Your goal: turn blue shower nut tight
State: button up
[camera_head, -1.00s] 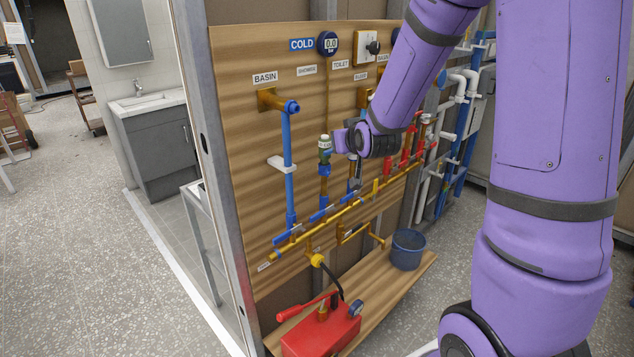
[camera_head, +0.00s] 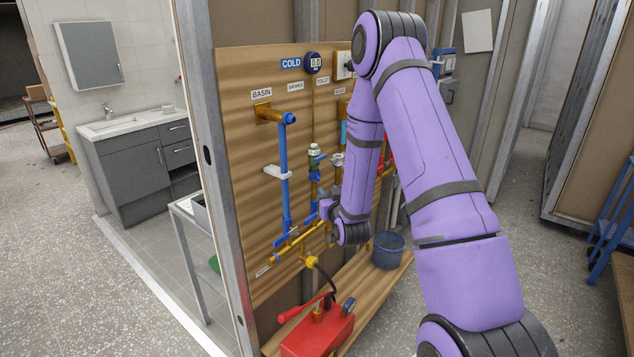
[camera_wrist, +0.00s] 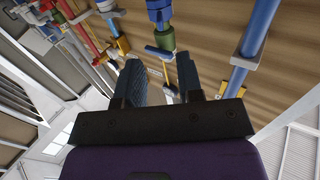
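The blue shower nut (camera_head: 314,176) sits on the shower pipe under a green valve body (camera_head: 314,164) with a pale cap. In the wrist view, what looks like the same blue nut (camera_wrist: 158,14) is at the top centre, with the green body (camera_wrist: 163,40) and a blue lever just below it in the picture. My gripper (camera_wrist: 160,76) is open, its two dark fingers apart with nothing held between them. The fingertips appear short of the nut, not around it. In the head view my wrist is low by the brass manifold (camera_head: 290,246), and the fingers are mostly hidden.
The blue basin pipe (camera_head: 285,175) stands left of the shower pipe; it also shows at right in the wrist view. Red-marked pipes are on the other side. A red test pump (camera_head: 318,335) and a dark blue bucket (camera_head: 388,250) sit on the wooden ledge below.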

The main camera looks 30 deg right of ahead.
aim_at(319, 179)
jog(key=x, duration=0.9)
jog(key=shift+w+d, duration=0.1)
jog(key=shift+w, duration=0.3)
grip_shut()
